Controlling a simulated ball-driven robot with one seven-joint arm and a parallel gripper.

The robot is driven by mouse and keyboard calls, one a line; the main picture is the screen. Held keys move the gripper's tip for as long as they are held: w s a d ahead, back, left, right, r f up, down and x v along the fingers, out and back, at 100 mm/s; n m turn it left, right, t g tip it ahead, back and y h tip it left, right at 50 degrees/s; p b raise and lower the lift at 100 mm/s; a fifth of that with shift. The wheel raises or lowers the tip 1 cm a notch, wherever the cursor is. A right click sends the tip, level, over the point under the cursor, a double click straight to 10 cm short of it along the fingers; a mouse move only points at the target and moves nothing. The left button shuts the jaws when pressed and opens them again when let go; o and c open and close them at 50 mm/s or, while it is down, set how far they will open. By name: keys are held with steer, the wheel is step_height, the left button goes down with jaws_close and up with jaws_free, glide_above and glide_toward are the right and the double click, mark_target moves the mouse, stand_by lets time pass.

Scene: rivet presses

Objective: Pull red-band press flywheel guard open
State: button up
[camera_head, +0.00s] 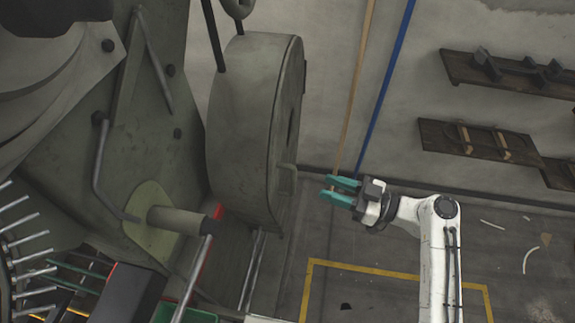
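The flywheel guard (235,125) is a large, rounded grey-green drum cover on the right side of a press in the head view. It looks shut against the press, though its hinge side is hidden. A small bar handle (288,172) sticks out low on its right face. My gripper (326,186), with teal fingers, is to the right of the handle, apart from it and pointing left. The fingers are spread and nothing shows between them.
Rods and a green bin (185,313) are at the lower left. Wall shelves (480,143) hang at the right. Floor with yellow lines (365,269) is mostly clear.

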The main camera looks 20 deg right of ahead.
steer(key=p, duration=0.2)
glide_above(293, 192)
steer(key=d, duration=0.1)
steer(key=shift+w+a, duration=0.35)
jaws_close()
stand_by(0.3)
